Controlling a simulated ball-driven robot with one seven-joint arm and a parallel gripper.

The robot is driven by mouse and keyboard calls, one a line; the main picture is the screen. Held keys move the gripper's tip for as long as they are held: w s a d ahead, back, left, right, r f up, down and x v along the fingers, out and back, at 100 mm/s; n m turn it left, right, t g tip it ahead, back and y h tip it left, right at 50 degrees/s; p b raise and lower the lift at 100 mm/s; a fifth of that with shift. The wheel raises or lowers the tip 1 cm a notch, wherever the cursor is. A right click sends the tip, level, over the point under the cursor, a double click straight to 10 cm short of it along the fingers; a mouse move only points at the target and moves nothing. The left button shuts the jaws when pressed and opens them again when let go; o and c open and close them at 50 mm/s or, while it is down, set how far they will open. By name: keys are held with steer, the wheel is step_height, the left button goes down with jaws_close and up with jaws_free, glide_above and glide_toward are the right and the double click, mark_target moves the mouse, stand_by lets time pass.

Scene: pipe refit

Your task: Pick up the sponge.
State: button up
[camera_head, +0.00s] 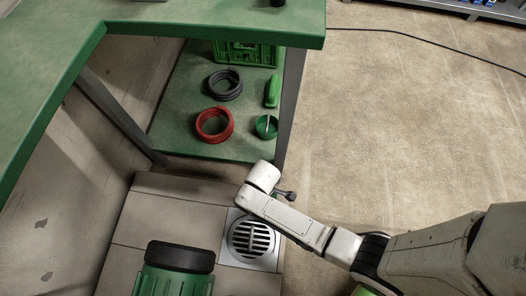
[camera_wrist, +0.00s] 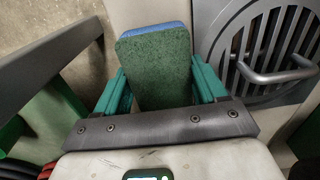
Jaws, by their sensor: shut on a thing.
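The sponge (camera_wrist: 155,70) is a green block with a blue layer along its far edge, seen in the wrist view. My gripper (camera_wrist: 162,84) has its teal fingers on either side of the sponge and is shut on it. The sponge stands out beyond the fingers, and its lower part is hidden by the dark gripper bar. In the head view the sponge and the fingers are hidden, and only my arm shows, its wrist end above the floor near the drain.
A metal floor drain (camera_head: 252,240) lies beside my arm; its grate also shows in the wrist view (camera_wrist: 268,40). A green bench (camera_head: 190,15) has a lower shelf (camera_head: 180,118) with a black coil (camera_head: 224,85), red coil (camera_head: 214,126), green cup (camera_head: 266,128) and crate (camera_head: 235,50).

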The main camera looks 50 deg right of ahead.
steer(key=shift+r, duration=0.55)
steer(key=s+r+p, duration=0.1)
steer(key=r+p, duration=0.1)
steer(key=s+a+r+p, duration=0.1)
steer(key=s+r+p, duration=0.1)
steer(key=r, duration=0.1)
steer(key=s+a+r+p, duration=0.1)
steer(key=r+p, duration=0.1)
steer(key=r, duration=0.1)
steer(key=shift+s+a+r, duration=0.1)
steer(key=shift+s+a, duration=0.05)
steer(key=shift+s, duration=0.1)
steer(key=shift+c, duration=0.5)
steer(key=s+a+r+p, duration=0.1)
steer(key=s, duration=0.1)
steer(key=s+a+r+p, duration=0.1)
steer(key=s, duration=0.1)
steer(key=s+a+r+p, duration=0.1)
steer(key=s, duration=0.2)
steer(key=shift+a, duration=0.3)
steer(key=shift+s+a+r+p, duration=0.15)
steer(key=shift+s+a+p, duration=0.2)
steer(key=shift+s, duration=0.1)
steer(key=o, duration=0.6)
steer(key=shift+c, duration=0.2)
steer(key=c, duration=0.4)
